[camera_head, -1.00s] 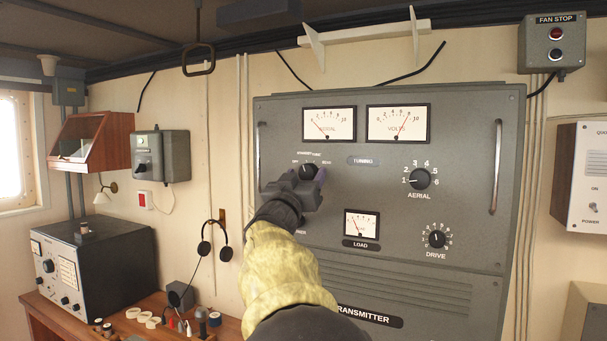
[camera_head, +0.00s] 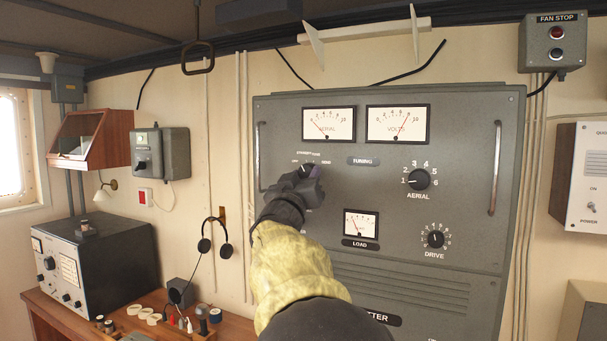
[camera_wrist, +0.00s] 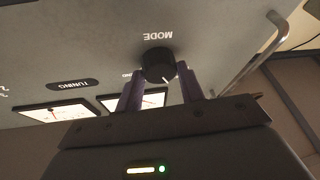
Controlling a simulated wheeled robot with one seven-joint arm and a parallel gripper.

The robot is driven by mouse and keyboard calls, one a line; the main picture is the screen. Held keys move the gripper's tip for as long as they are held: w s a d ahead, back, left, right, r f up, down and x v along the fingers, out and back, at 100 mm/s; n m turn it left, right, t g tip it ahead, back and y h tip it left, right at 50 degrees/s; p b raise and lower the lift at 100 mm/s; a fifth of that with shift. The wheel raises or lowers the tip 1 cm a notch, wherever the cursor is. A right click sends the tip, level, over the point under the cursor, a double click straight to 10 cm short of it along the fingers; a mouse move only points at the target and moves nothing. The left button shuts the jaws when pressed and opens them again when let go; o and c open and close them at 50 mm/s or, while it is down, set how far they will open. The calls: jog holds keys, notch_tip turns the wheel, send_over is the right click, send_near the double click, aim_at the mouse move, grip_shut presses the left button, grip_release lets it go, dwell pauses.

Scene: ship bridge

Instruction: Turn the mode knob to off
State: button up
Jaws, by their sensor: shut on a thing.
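The black mode knob (camera_head: 305,171) is on the grey transmitter panel (camera_head: 470,125), below the aerial meter. OFF is printed at its upper left, STANDBY and TUNE above, SEND at its upper right. My gripper (camera_head: 309,180) is at the knob and hides its lower right. In the wrist view the picture is upside down, and the knob (camera_wrist: 158,65) sits between the two purple fingers of my gripper (camera_wrist: 160,82), which are shut on it. Its white mark points to the lower right there, so to the upper left on the panel. I cannot read which label it meets.
Vertical handles (camera_head: 496,172) stand out at both panel sides; the left one (camera_head: 259,157) is close to my gripper. The aerial knob (camera_head: 419,179) and drive knob (camera_head: 435,239) are to the right. Headphones (camera_head: 215,240) hang on the wall at left, above a wooden desk.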

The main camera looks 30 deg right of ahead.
jog(key=n+y+p, duration=0.1)
jog(key=n, duration=0.1)
jog(key=n+y+p, duration=0.1)
jog(key=n+p, duration=0.1)
jog(key=n+t+y+p, duration=0.1)
jog(key=n, duration=0.1)
jog(key=shift+s+d+r+p, duration=0.1)
jog(key=shift+r+p, duration=0.25)
jog(key=shift+p, duration=0.05)
jog(key=shift+f+n+y+p, duration=0.15)
jog(key=shift+n+y+p, duration=0.25)
jog(key=shift+n+p, duration=0.7)
jog(key=shift+f, duration=0.1)
jog(key=o, duration=1)
jog(key=b+v, duration=0.5)
jog(key=v, duration=1.2)
jog(key=shift+s, duration=0.2)
